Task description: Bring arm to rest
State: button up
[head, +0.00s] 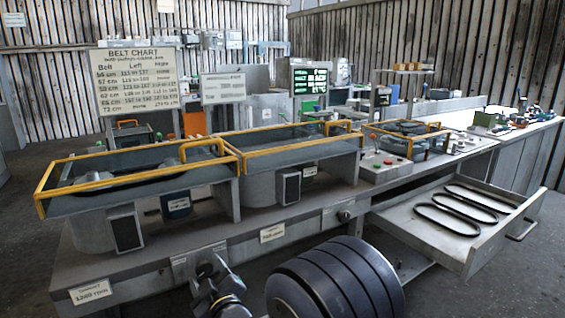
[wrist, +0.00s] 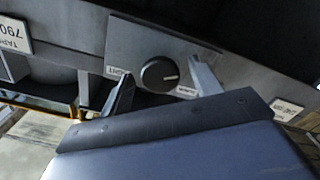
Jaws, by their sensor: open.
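My gripper (head: 212,272) is open and empty at the front face of the bench, low in the middle of the head view. In the wrist view, the two fingers of my gripper (wrist: 161,72) stand apart, one on each side of a round black knob (wrist: 159,75) with a white mark. The knob sits on a grey plate (wrist: 135,45) with small labels. I cannot tell whether the fingers touch the knob. In the head view the gripper hides most of this knob.
The long grey bench (head: 75,270) carries yellow-railed covers (head: 140,165) and a control panel with a red button (head: 388,162). An open drawer (head: 400,222) holding black belts juts out at right. A second knob (head: 344,215) is on the front face. Floor (head: 490,295) shows at lower right.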

jog(key=shift+r+n+p, duration=0.2)
jog(key=shift+n+p, duration=0.8)
jog(key=shift+p, duration=0.25)
jog(key=b+v, duration=0.1)
jog(key=v, duration=0.8)
jog(key=shift+s+f, duration=0.2)
jog(key=shift+s, duration=0.15)
jog(key=shift+d, duration=0.2)
